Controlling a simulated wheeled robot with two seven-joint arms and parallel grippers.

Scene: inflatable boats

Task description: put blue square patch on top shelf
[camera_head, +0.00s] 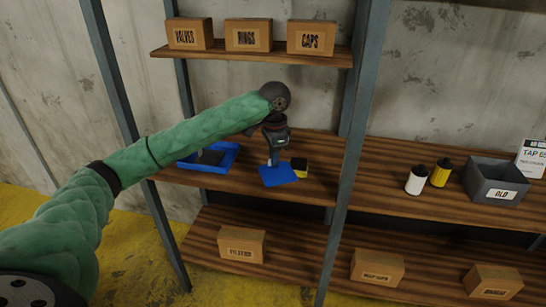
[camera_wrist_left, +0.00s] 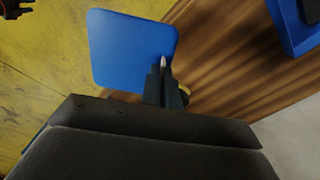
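The blue square patch (camera_head: 279,174) is flat and shows just below my left gripper (camera_head: 275,158) in the head view, at the middle shelf. In the left wrist view the patch (camera_wrist_left: 125,50) reaches out past the wooden shelf edge over the yellow floor. My left gripper's fingers (camera_wrist_left: 163,70) are close together at the patch's near side and appear shut on it. The patch seems held a little above the middle board. The top shelf (camera_head: 270,53) carries boxes labelled valves (camera_head: 189,34), rings (camera_head: 248,35) and caps (camera_head: 311,37).
A blue tray (camera_head: 225,160) with a dark item stands left of the patch. A yellow and black item (camera_head: 299,168) is close on its right. Metal uprights (camera_head: 352,130) flank the bay. The top shelf's front strip is bare. A grey bin (camera_head: 496,180) stands far right.

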